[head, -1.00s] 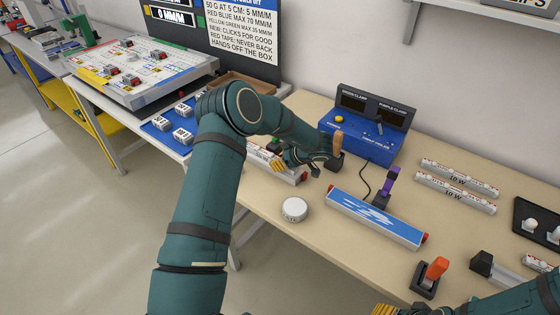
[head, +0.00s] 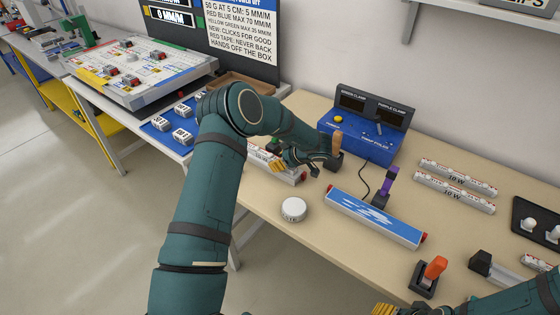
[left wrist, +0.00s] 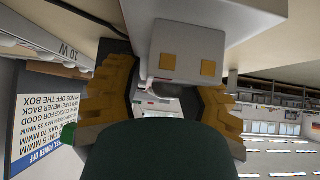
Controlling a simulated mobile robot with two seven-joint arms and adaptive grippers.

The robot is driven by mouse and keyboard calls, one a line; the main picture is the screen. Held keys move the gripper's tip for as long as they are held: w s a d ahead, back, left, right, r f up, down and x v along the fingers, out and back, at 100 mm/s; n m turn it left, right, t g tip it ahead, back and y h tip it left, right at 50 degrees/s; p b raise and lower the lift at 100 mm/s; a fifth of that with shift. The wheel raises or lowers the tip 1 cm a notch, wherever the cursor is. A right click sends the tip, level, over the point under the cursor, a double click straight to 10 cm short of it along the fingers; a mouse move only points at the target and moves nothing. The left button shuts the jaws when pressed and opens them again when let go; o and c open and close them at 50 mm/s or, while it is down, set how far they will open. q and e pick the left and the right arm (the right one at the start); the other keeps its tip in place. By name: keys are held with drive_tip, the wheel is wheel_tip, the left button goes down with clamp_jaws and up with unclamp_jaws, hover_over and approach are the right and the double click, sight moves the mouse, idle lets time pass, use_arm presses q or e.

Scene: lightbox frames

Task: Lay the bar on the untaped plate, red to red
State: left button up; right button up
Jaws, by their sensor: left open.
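My left gripper (head: 285,163) is open, low over a pale bar-shaped block (head: 262,157) with a red end. In the left wrist view its yellow fingers (left wrist: 165,97) stand apart on either side of a white block (left wrist: 182,50) with two yellow squares; I cannot tell whether they touch it. A long blue-topped plate (head: 372,217) with white streaks and red ends lies to the right. Two white bars marked 10 W (head: 458,177) (head: 455,192) lie farther back. Tape on either plate is not clear. My right gripper (head: 385,310) barely shows at the bottom edge.
A blue control box (head: 358,142) stands against the wall. A white round disc (head: 293,210) lies near the front edge. A dark tray (head: 522,208) is at right.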

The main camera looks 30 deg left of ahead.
use_arm(q)
drive_tip(key=shift+s+f, duration=0.3)
drive_tip(key=shift+s, duration=0.1)
drive_tip(key=p+v, duration=0.1)
drive_tip(key=v, duration=1.1)
drive_tip(key=shift+w+r, duration=0.25)
drive_tip(key=shift+r, duration=0.25)
drive_tip(key=shift+r+p, duration=0.1)
drive_tip(key=shift+p, duration=0.2)
